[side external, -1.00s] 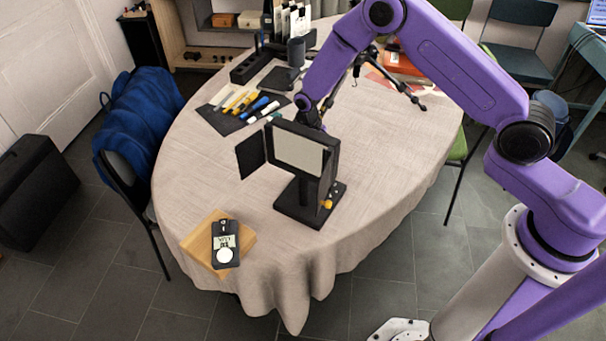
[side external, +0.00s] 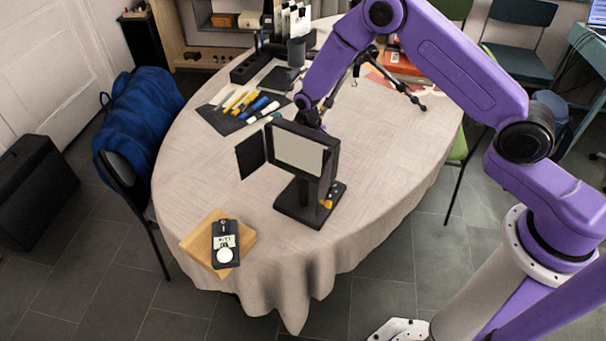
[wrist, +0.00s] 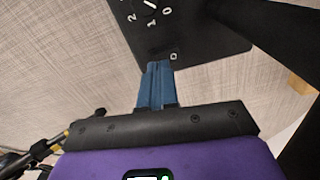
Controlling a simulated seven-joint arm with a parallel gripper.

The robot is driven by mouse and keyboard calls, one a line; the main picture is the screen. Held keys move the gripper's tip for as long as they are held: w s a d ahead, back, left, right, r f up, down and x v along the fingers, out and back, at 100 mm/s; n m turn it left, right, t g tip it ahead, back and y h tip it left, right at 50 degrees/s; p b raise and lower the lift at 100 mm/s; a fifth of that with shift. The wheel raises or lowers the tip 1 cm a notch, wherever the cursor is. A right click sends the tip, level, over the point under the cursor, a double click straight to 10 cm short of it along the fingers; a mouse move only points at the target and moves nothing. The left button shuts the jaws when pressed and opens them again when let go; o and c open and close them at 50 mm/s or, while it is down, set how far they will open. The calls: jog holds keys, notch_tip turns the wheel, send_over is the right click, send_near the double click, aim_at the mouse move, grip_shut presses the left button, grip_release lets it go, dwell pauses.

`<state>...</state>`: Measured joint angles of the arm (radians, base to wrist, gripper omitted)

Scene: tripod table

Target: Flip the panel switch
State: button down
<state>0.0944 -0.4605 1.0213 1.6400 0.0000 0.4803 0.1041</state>
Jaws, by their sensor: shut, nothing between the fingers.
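A black panel light (side external: 299,150) with a pale screen and a side flap stands upright on a black base (side external: 290,212) near the table's front edge. In the wrist view, a black plate (wrist: 160,22) with white marks that look like numbers fills the top. A small square, light-edged feature (wrist: 173,57) on it, possibly the switch, sits right beside my fingertips. My gripper (wrist: 158,66) has its blue fingers shut together with nothing between them. I cannot tell whether the tips touch the plate. In the side view the panel light hides my fingers.
A wooden board (side external: 199,255) with a black device (side external: 225,240) lies at the table's front left. Pens on a dark mat (side external: 222,121) lie behind the light. The right part of the tablecloth (side external: 400,150) is clear.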

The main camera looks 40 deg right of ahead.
jog(key=shift+f, duration=0.95)
dwell(0.9)
jog(key=shift+r, duration=3.55)
jog(key=s+d+r+n, duration=0.2)
jog(key=s+r, duration=0.4)
jog(key=s, duration=0.5)
jog(key=s+d+r+n, duration=0.3)
jog(key=s+r, duration=0.4)
jog(key=s, duration=0.5)
jog(key=s+d+r+n, duration=0.3)
jog(key=s+r, duration=0.3)
jog(key=s, duration=0.6)
jog(key=shift+s+r+n, duration=0.15)
jog(key=shift+r+n, duration=0.1)
jog(key=shift+n, duration=0.55)
